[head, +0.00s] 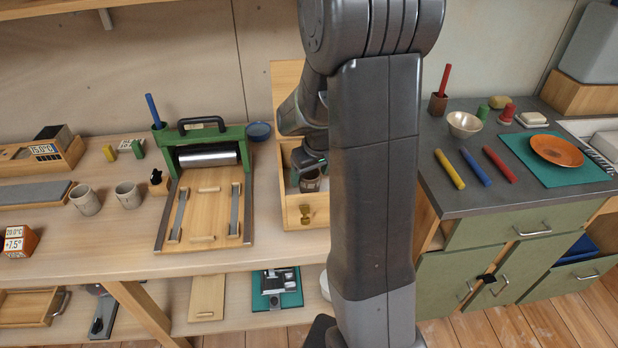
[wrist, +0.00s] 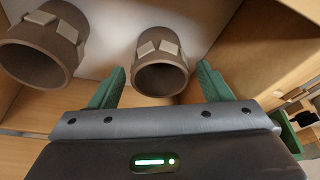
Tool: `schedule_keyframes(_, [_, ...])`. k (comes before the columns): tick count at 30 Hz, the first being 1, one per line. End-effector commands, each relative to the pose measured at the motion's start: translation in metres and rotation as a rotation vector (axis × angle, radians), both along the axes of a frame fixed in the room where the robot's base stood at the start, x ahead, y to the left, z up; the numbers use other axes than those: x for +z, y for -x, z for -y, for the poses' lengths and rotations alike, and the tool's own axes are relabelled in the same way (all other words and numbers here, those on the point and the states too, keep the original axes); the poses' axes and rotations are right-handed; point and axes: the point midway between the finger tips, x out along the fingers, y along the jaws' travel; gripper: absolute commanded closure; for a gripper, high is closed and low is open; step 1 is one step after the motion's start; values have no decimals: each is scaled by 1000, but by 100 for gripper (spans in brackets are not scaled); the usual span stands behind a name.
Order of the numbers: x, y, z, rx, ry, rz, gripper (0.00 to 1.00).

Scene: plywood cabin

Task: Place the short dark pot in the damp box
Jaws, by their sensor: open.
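The damp box is a wooden box (head: 291,214) with a raised lid and a brass latch, on the bench in the head view. My gripper (head: 308,167) reaches down into it, partly hidden by my arm. A short dark brown pot (head: 311,183) stands inside the box under the gripper. A second, similar brown pot (wrist: 40,48) stands to the left, outside the fingers. Finger contact with the pot cannot be told.
Two grey-beige cups (head: 128,195) stand on the bench left of a green roller press (head: 208,156). A wooden wall (wrist: 275,50) of the box rises close to the gripper's right in the wrist view.

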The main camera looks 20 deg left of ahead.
Motion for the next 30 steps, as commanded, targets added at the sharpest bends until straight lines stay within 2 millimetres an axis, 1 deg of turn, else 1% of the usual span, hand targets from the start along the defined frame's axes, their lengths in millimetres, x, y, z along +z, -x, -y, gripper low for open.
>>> schedule_keyframes(1, [12, 1, 2, 0, -4, 4, 28])
schedule_keyframes(6, [44, 7, 10, -1, -3, 4, 28])
schedule_keyframes(12, [73, 12, 18, 1, -3, 3, 28])
schedule_keyframes(18, [85, 15, 21, 0, 1, 1, 28])
schedule_keyframes(30, [86, 16, 22, 0, 0, 0, 28])
